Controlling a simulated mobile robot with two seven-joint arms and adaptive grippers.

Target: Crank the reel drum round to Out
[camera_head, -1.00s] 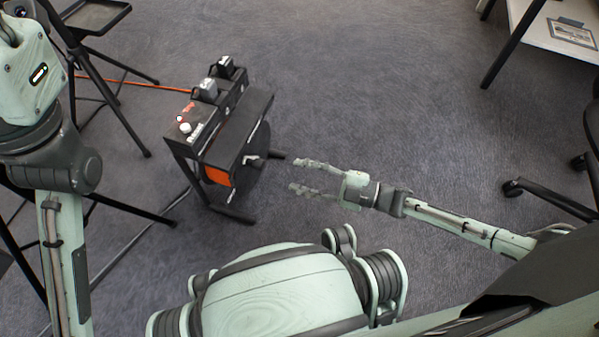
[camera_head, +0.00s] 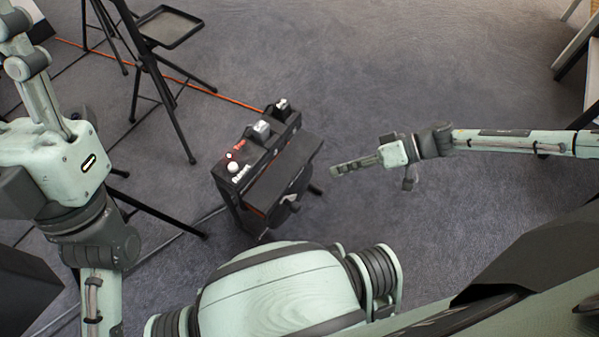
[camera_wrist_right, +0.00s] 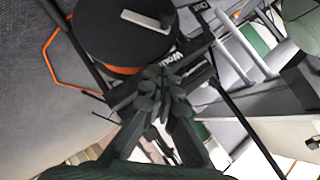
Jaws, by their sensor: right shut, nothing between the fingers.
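The reel unit (camera_head: 268,160) is a black box on a stand in the middle of the head view. Its drum (camera_head: 300,181) is mostly hidden under the top plate, and a dark crank knob (camera_head: 293,207) sticks out on the near right side. In the right wrist view the drum (camera_wrist_right: 105,45) is a black disc with orange cable round it. A pale crank arm (camera_wrist_right: 142,21) lies across its face, with a dark knob (camera_wrist_right: 167,18). My right gripper (camera_head: 334,171) is shut and empty, right of the reel and apart from it. My left gripper is out of view.
On the reel's top are a white knob (camera_head: 233,167) and a grey fitting (camera_head: 261,131). An orange cable (camera_head: 215,92) runs away to the upper left. A tray stand (camera_head: 166,28) and black tripod legs stand left. Carpet right of the reel is clear.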

